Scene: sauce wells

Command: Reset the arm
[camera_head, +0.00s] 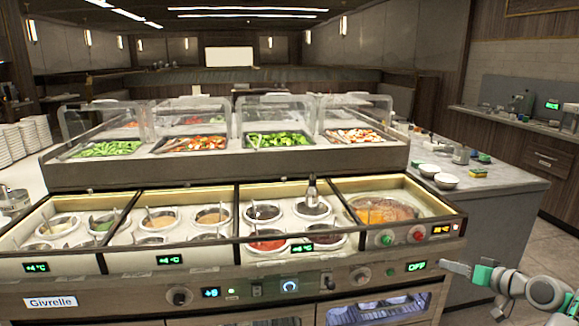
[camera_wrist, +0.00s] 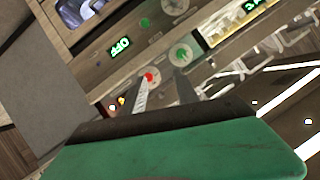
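The arm comes in from the lower right corner, with green parts behind the fingers. In the wrist view the two fingers of my gripper (camera_wrist: 163,85) stand apart with nothing between them. The front panel with a red button (camera_wrist: 151,77) and a green knob (camera_wrist: 183,55) shows beyond the fingers. How far the fingertips are from the panel is unclear.
The sauce counter (camera_head: 130,285) holds several sauce wells, with a lit "OFF" display (camera_head: 416,266) at its right. Salad trays (camera_head: 275,141) stand behind under clear covers. A grey side counter (camera_head: 500,200) with bowls (camera_head: 445,181) stands at right. Floor shows further right.

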